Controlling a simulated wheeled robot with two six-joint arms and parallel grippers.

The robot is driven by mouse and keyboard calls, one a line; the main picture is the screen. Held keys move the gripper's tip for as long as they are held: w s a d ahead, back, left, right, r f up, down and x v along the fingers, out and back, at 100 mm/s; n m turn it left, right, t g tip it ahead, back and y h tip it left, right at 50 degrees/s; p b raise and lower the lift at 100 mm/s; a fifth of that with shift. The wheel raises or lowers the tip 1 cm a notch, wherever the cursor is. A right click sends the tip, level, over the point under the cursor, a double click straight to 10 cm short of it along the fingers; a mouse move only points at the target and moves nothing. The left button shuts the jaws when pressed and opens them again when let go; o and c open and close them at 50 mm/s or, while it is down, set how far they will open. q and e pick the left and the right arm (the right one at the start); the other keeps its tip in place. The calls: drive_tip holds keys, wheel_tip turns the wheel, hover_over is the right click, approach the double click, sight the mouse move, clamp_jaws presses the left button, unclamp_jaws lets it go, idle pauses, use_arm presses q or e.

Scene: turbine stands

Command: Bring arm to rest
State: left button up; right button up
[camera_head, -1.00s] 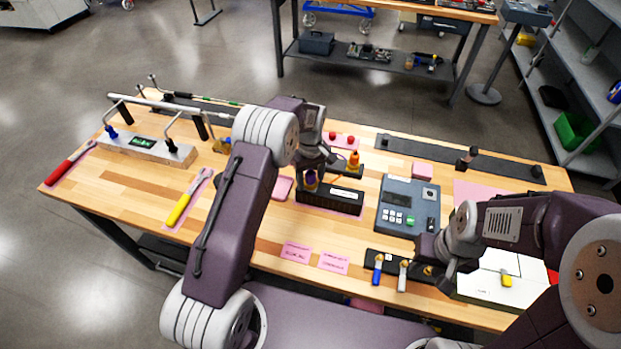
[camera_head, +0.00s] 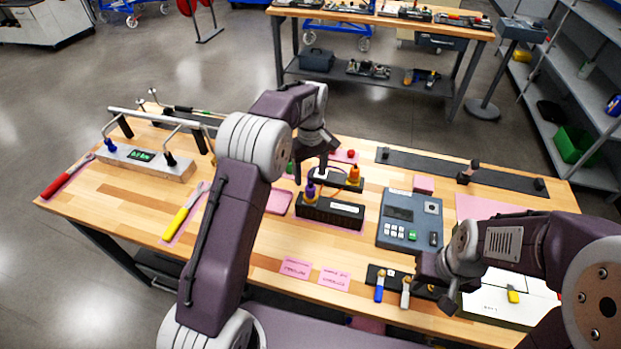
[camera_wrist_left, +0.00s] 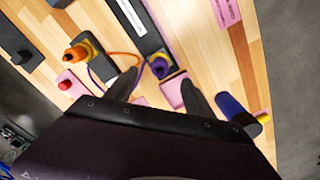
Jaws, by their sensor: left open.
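My left gripper (camera_head: 309,168) is above the workbench (camera_head: 225,235), just behind a purple plug (camera_head: 310,190) that stands upright at the left end of a black box (camera_head: 333,212). In the left wrist view its two fingers (camera_wrist_left: 160,92) are spread apart with nothing between them. The purple plug shows beyond them in that view (camera_wrist_left: 160,68), apart from the fingers. My right gripper (camera_head: 437,278) is low over the bench's front right, beside a black holder (camera_head: 393,281) with blue and white handled tools. Its fingers are too dark to read.
An orange plug (camera_head: 354,174) stands right of the purple one. A grey keypad device (camera_head: 409,220) is right of the black box. A white box (camera_head: 505,300) lies at front right. A yellow-handled tool (camera_head: 182,217) lies at left.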

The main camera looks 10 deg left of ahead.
idle(0.3)
use_arm(q)
drive_tip(key=r, duration=0.3)
drive_tip(key=shift+w+a+r+t+b, duration=0.15)
drive_tip(key=shift+a+r+t+b, duration=0.15)
drive_tip(key=shift+t+b, duration=0.1)
drive_tip(key=s+a+f+m+b, duration=0.1)
drive_tip(key=s+f+m, duration=0.3)
drive_tip(key=s, duration=0.8)
drive_tip(key=s+a+f+m, duration=0.1)
drive_tip(key=s+f+m, duration=0.3)
drive_tip(key=s, duration=0.8)
drive_tip(key=shift+s+f+m+b, duration=0.3)
drive_tip(key=shift+f+b, duration=0.05)
drive_tip(key=shift+f, duration=0.05)
